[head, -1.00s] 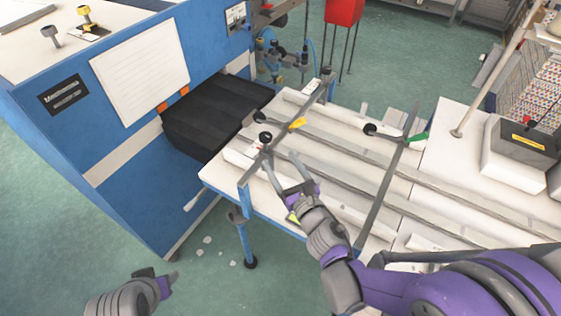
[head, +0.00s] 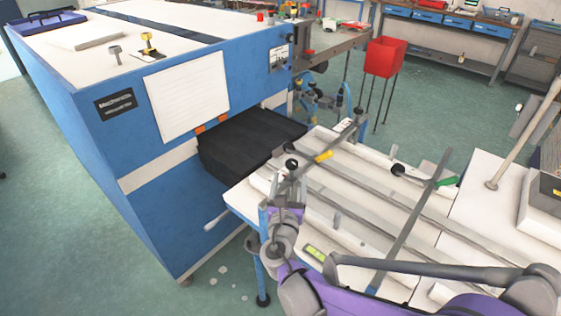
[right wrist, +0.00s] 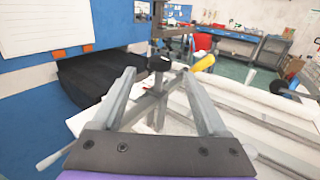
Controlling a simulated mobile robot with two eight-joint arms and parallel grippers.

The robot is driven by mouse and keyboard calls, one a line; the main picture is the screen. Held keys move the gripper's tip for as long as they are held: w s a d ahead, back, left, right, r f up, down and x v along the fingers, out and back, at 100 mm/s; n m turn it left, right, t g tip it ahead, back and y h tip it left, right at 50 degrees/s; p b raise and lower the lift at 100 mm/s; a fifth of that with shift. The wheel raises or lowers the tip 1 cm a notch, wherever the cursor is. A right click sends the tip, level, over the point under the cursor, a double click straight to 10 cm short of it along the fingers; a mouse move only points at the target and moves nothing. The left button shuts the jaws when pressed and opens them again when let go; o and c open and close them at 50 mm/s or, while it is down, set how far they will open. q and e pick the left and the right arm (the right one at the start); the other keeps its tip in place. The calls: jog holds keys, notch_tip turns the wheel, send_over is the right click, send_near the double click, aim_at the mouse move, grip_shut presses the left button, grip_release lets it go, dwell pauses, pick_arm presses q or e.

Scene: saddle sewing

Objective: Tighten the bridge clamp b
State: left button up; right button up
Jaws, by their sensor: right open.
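Two grey bridge bars cross the white table. The nearer-left bar (head: 335,144) has a black knob (head: 291,163) and a yellow tab (head: 323,156); the other bar (head: 414,214) has a black knob (head: 397,169) and a green tab (head: 446,181). I cannot read which is clamp b. My right gripper (head: 289,184) is open at the yellow-tabbed bar, close to its knob. In the right wrist view the knob (right wrist: 158,63) shows between the spread fingers (right wrist: 159,76), seemingly beyond their tips; contact is unclear. The yellow tab (right wrist: 204,62) is right of it. My left gripper is out of view.
A blue machine (head: 150,190) with a black opening cover (head: 245,140) stands at the left, against the table's end. Long pale rails run along the white table (head: 240,196). A red bin (head: 385,57) stands behind; green floor is free at the front left.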

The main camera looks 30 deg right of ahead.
aim_at(292, 160)
jog(key=p+x, duration=0.1)
jog(key=x, duration=0.9)
jog(key=shift+w+d, duration=0.2)
jog(key=shift+c, duration=0.3)
grip_shut()
